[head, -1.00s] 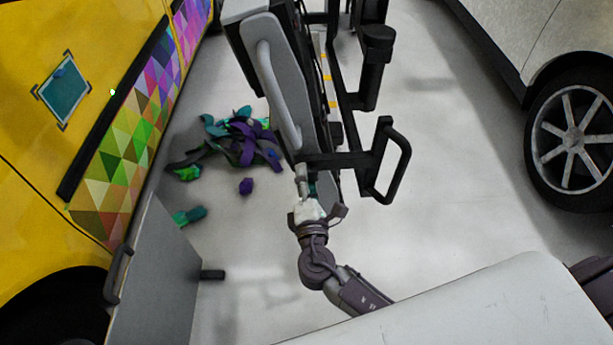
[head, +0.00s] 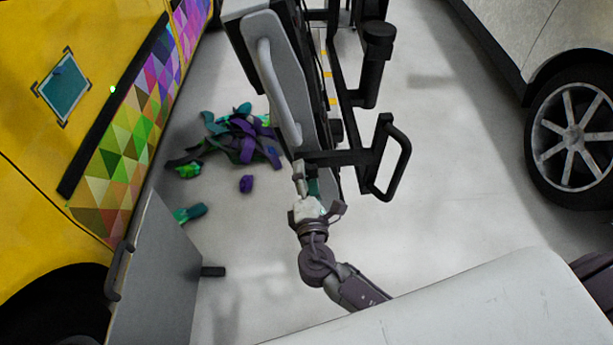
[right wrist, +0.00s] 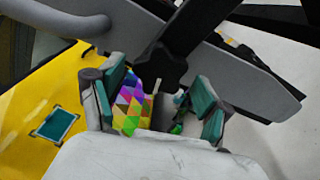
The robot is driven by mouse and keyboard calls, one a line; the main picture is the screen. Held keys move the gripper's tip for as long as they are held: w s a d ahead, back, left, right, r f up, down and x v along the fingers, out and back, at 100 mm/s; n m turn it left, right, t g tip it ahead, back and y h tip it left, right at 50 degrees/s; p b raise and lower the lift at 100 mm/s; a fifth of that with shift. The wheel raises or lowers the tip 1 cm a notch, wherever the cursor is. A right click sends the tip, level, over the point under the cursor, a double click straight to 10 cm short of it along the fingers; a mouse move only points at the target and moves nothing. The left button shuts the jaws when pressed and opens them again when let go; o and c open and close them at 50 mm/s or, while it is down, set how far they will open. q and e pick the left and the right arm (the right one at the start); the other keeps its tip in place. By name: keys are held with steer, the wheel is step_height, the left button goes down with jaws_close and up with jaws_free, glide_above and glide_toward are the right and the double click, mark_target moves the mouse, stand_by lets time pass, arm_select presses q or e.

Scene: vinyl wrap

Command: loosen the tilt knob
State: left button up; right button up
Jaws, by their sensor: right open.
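The tilt knob (right wrist: 163,66) is a black lobed knob in the right wrist view, at a black bar that crosses a grey panel (right wrist: 225,75). My right gripper (right wrist: 158,82) is open, with its teal-padded fingers on either side below the knob. The knob sits just beyond and between the fingertips, and I cannot tell whether they touch it. In the head view my right gripper (head: 308,184) is at the lower end of the upright machine (head: 285,75), and the knob is hidden there. My left gripper is not in view.
A black handle frame (head: 395,160) sticks out right of the machine. A yellow vehicle (head: 75,35) with patterned wrap stands left, beside a grey panel (head: 160,275). Wrap scraps (head: 240,135) lie on the floor. A white car (head: 540,40) stands right, with open floor between.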

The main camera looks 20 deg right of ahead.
steer(key=v, duration=1.2)
